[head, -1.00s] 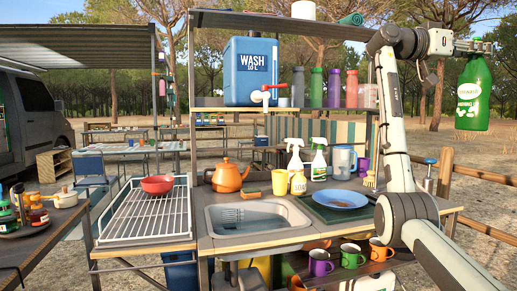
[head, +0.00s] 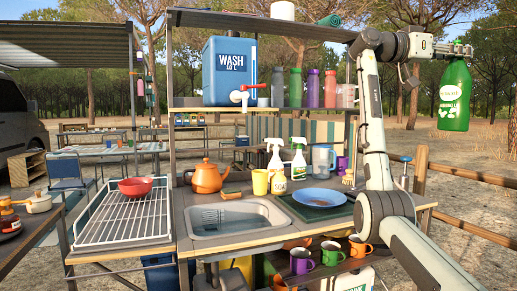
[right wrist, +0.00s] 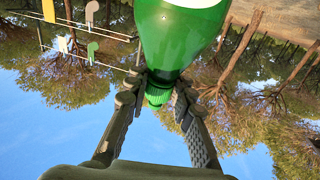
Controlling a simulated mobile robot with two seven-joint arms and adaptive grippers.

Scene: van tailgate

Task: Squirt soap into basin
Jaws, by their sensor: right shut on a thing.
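A green soap bottle (head: 455,97) with a white label hangs upright from my right gripper (head: 456,50), high at the right edge of the head view. My right gripper is shut on the bottle's neck; the green bottle (right wrist: 183,35) and its cap also show between the fingers in the right wrist view (right wrist: 160,90). The basin (head: 232,215) is a grey sink set in the counter, well to the left of the bottle and below it. A grey slotted piece shows inside the basin. My left gripper is out of view.
A drying rack (head: 125,215) with a red bowl (head: 135,187) stands left of the basin. An orange kettle (head: 207,177), yellow cup (head: 261,182) and spray bottles (head: 275,165) line its back. A blue plate (head: 318,197) lies right. The blue water tank's (head: 229,70) tap overhangs.

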